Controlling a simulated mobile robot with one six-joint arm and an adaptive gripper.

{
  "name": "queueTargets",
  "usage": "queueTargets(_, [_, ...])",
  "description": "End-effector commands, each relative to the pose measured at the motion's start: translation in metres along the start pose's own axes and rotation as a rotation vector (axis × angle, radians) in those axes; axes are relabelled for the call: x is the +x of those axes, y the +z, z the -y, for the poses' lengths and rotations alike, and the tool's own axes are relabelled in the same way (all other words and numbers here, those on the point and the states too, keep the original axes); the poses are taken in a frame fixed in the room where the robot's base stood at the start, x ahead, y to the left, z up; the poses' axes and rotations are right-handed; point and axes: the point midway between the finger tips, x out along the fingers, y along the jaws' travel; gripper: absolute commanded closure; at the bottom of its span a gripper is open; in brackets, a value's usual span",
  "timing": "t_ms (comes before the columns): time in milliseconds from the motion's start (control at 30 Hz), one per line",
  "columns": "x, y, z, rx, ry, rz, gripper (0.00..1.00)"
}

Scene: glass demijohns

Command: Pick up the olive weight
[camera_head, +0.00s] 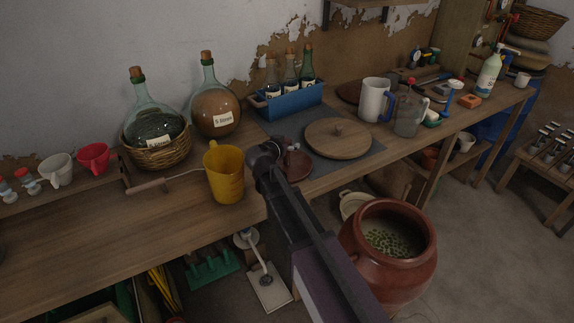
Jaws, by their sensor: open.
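A small reddish-brown round disc (299,168), which looks like the olive weight, lies on the grey mat (364,158) on the workbench. My gripper (282,150) is open and sits right over its left part, hiding that side and most of its top. I cannot tell whether the fingers touch it or stand around a knob. A larger round wooden lid with a knob (338,144) lies just to the right on the same mat. A big terracotta jar (385,272) with green olives in liquid stands on the floor below.
A yellow jug (225,182) stands close to the left of my gripper. Behind are a blue bottle crate (290,103) and a brown-filled demijohn (216,115). A white jug (373,104) and a clear jug (409,116) stand right. The left bench front is clear.

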Motion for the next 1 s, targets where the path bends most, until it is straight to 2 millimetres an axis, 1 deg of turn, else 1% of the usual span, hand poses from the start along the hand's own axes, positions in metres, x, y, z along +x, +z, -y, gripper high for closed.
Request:
queueTargets(400, [-0.0005,-0.0001,0.0000,0.000,0.000,0.000,0.12])
queueTargets(433, [-0.0006,-0.0001,0.0000,0.000,0.000,0.000,0.18])
queueTargets(467, [-0.0006,-0.0001,0.0000,0.000,0.000,0.000,0.27])
queueTargets(500, [-0.0006,-0.0001,0.0000,0.000,0.000,0.000,0.39])
queueTargets(567, [-0.0006,-0.0001,0.0000,0.000,0.000,0.000,0.57])
queueTargets(600, [-0.0006,-0.0001,-0.0001,0.000,0.000,0.000,0.69])
queueTargets(667, [-0.0005,-0.0001,0.0000,0.000,0.000,0.000,0.87])
queueTargets(700, [-0.0005,-0.0001,-0.0001,0.000,0.000,0.000,0.99])
queueTargets(733, [-0.0004,-0.0001,-0.0001,0.000,0.000,0.000,1.00])
queueTargets(1000, [0.0003,-0.0011,-0.0013,-0.001,0.001,-0.002,1.00])
